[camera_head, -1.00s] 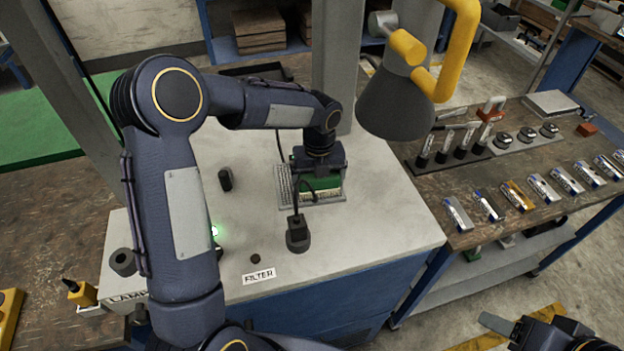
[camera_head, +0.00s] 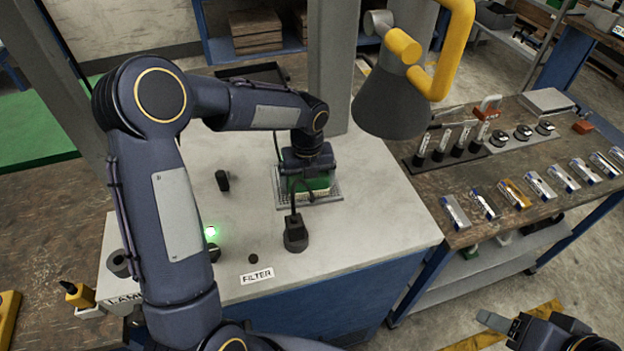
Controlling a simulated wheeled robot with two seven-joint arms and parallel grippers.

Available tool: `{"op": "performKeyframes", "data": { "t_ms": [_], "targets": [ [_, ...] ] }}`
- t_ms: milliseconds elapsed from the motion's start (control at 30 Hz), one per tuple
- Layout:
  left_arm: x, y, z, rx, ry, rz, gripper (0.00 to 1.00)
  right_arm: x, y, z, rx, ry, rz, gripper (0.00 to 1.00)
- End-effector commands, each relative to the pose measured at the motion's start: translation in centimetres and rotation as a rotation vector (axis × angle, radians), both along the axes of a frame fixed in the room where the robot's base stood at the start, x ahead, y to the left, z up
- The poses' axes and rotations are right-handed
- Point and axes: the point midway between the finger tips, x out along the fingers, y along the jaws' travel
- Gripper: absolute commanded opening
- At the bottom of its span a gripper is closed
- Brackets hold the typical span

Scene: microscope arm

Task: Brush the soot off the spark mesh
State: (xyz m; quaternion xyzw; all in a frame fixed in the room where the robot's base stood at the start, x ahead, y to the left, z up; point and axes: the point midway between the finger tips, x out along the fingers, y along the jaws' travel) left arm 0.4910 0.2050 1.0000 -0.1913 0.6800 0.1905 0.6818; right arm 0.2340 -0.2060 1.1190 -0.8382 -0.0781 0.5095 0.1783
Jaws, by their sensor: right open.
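The spark mesh (camera_head: 281,190) is a grey grid plate lying on the pale top of the cabinet. My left gripper (camera_head: 309,168) is above it, pointing down, and holds a green block that looks like the brush (camera_head: 311,184). The block covers much of the mesh and seems to touch it. The fingertips are hidden, and I cannot make out soot at this size. My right gripper (camera_head: 503,324) is open and empty at the bottom right, low in front of the bench and away from the mesh.
A yellow-armed lamp or hood (camera_head: 397,100) hangs right of my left gripper. A green light (camera_head: 210,232) glows nearby. The right bench (camera_head: 420,190) holds several small packs.

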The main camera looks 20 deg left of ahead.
Motion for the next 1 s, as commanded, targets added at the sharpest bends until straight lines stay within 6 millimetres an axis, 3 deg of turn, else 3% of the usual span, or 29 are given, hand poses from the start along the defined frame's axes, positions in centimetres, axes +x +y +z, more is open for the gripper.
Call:
{"op": "performKeyframes", "data": {
  "t_ms": [267,633,1000],
  "targets": [
    [-0.3,0.3,-0.2,0.002,0.006,0.002,0.73,0.0,0.0,0.0,0.0,0.0,0.0,0.59],
    [-1.4,2.2,-0.1,0.002,0.006,0.003,0.73,0.0,0.0,0.3,0.0,0.0,0.0,0.59],
    [-1.4,2.2,0.2,0.002,0.005,0.001,0.73,0.0,0.0,0.5,0.0,0.0,0.0,0.59]
  ]
}}
